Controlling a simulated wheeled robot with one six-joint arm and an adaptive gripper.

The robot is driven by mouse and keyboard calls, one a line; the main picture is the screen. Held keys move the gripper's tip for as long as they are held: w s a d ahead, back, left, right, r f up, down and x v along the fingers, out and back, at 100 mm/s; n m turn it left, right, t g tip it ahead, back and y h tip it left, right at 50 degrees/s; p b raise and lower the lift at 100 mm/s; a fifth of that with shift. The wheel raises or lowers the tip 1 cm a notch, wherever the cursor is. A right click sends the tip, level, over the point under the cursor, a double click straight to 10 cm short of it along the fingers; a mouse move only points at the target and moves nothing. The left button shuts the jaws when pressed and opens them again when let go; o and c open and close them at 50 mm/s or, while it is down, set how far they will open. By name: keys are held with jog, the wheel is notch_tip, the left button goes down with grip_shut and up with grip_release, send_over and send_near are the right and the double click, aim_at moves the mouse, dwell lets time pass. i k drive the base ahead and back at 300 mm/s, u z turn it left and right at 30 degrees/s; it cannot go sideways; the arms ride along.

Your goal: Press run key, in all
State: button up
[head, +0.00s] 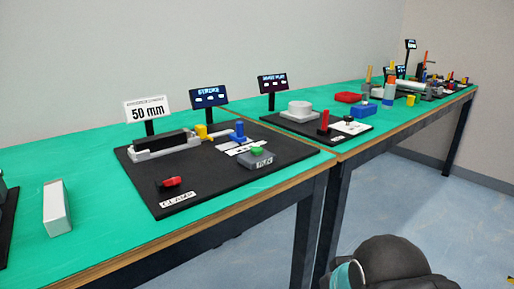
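A grey box with a green button (257,150) on top stands on the black board (225,190) at mid-left; the small label on its front is too small to read surely. A red switch or lever (170,182) sits at the board's front left, behind a label that seems to read CLAMP. A blue upright part (239,130) stands behind the green button. My gripper's fingertips are not in view; only a dark part of my arm shows at the bottom right, apart from the table.
Signs stand behind the board: 50 mm (147,110) and STROKE (208,96). A second board (312,130) with a white round part and a red post lies to the right, before more stations. A white block (57,210) lies left. Floor is clear at right.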

aim_at(256, 151)
jog(key=z, duration=0.9)
jog(key=k, duration=0.95)
jog(key=u, duration=0.85)
jog(key=i, duration=0.5)
